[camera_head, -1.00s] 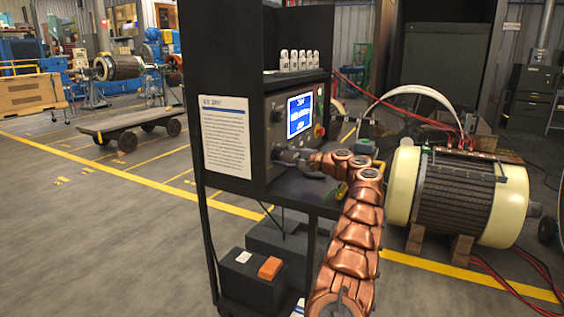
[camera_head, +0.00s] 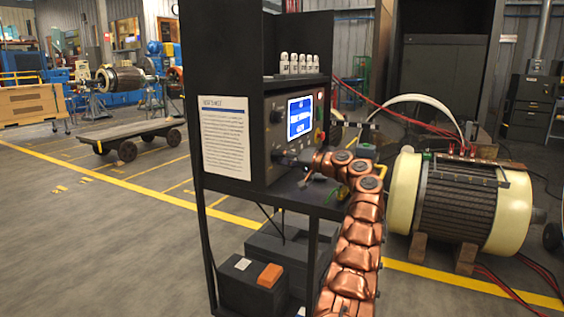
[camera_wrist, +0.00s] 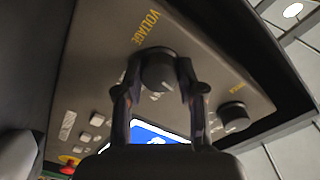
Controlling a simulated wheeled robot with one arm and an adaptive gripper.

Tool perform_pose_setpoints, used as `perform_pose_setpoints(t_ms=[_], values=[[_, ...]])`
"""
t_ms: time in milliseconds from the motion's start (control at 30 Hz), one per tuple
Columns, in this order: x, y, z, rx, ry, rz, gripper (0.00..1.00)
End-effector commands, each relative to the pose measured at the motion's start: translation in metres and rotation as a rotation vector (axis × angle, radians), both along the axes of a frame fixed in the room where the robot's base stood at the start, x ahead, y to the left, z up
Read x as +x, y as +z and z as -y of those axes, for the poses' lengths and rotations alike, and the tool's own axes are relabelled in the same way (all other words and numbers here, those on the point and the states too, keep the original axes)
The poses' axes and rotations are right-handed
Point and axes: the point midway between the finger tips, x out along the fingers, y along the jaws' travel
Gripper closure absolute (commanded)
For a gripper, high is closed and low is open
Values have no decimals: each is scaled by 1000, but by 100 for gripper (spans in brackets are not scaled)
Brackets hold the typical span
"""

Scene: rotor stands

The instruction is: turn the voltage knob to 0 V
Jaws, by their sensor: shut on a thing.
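The voltage knob (camera_wrist: 158,72) is a dark round knob beside the yellow word VOLTAGE on the grey panel in the wrist view. My gripper (camera_wrist: 158,82) has a finger on each side of it and is shut on it. In the head view my gripper (camera_head: 283,158) is at the lower left of the test panel (camera_head: 276,178), and there the knob is hidden behind it. The blue screen (camera_head: 300,117) is lit, its digits too small to read. It is partly covered by my gripper in the wrist view (camera_wrist: 150,134).
A second dark knob (camera_wrist: 234,116) sits near my gripper in the wrist view. The black rack (camera_head: 186,120) encloses the panel, with a paper sheet (camera_head: 224,137) on its side. A large motor (camera_head: 460,200) stands on blocks at the right. Open floor lies at the left.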

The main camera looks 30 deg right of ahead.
Motion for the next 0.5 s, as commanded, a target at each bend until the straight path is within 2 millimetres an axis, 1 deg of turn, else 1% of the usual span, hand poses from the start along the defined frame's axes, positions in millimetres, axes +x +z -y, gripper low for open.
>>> perform_pose_setpoints(t_ms=[33, 300, 500], values=[[0, -4, 0, -21, 3, 8, 96], [0, -3, -1, -98, 3, 54, 96], [0, -2, -1, -115, 4, 64, 96]])
